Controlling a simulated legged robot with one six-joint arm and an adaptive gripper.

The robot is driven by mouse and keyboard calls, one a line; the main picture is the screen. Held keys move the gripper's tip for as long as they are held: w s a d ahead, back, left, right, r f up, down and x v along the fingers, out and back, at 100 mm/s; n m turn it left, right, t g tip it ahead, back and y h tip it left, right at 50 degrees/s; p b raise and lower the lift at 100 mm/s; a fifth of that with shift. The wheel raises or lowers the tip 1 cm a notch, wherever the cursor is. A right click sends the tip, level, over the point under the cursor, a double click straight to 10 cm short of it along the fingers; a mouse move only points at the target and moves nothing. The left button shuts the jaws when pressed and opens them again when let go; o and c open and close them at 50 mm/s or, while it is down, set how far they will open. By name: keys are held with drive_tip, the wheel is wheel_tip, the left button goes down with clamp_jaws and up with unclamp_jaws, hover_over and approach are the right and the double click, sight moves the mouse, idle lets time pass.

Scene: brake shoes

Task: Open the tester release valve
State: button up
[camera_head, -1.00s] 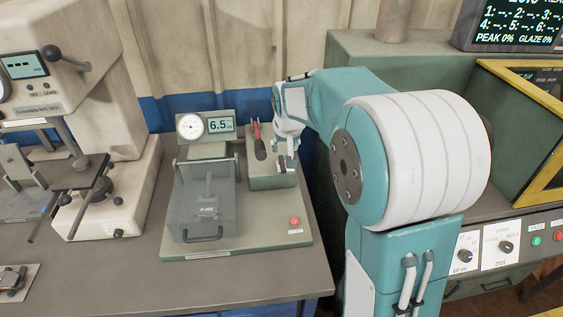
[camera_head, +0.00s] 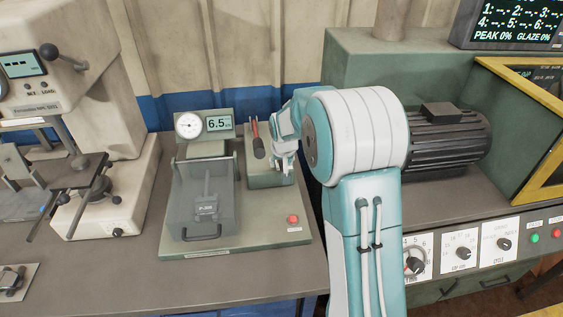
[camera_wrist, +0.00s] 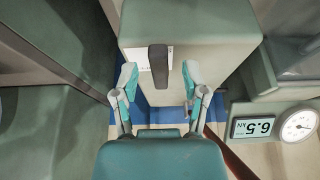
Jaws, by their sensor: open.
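The tester (camera_head: 262,235) stands on the bench, with a round dial and a display (camera_head: 219,123) reading 6.5. On its right is a grey-green block (camera_head: 262,181) with a red-handled lever (camera_head: 257,140). My gripper (camera_head: 284,166) is at the right side of this block. In the wrist view, a dark upright handle (camera_wrist: 158,58), which looks like the release valve, is on the block's face with a white label behind it. My open gripper (camera_wrist: 158,76) has one finger on each side of the handle, with gaps visible. In the head view my gripper hides the handle.
A clear cover (camera_head: 203,200) and a red button (camera_head: 293,219) are on the tester. A press-like machine (camera_head: 100,170) stands at left. A green machine with a dark motor (camera_head: 450,140) is close on my arm's right. The bench front (camera_head: 140,285) is mostly clear.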

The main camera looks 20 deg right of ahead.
clamp_jaws()
